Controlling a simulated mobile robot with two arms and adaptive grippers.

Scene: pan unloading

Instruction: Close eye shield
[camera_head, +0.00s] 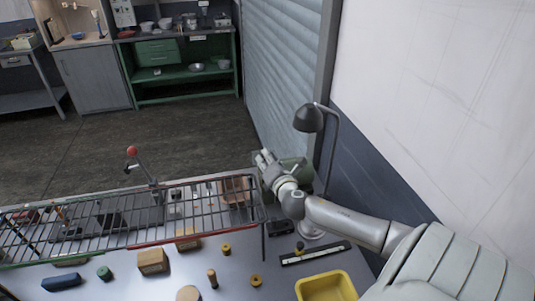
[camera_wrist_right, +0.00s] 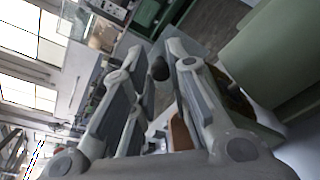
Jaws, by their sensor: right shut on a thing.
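My right gripper (camera_head: 266,160) is at the right end of the bench, beside a green machine body (camera_head: 298,172). In the right wrist view a small dark round knob (camera_wrist_right: 159,68) sits between the fingers of my right gripper (camera_wrist_right: 170,68), which is shut on it. A large green surface (camera_wrist_right: 275,50) fills the right of that view. I cannot clearly make out the eye shield; my gripper and forearm hide part of the machine. My left gripper is in neither view.
A wire rack (camera_head: 140,244) spans the bench (camera_head: 225,285). A black lamp (camera_head: 308,118) stands close behind my right gripper. A red-knobbed lever (camera_head: 132,151) rises at the far edge. A yellow bin (camera_head: 326,288) and several small blocks lie in front.

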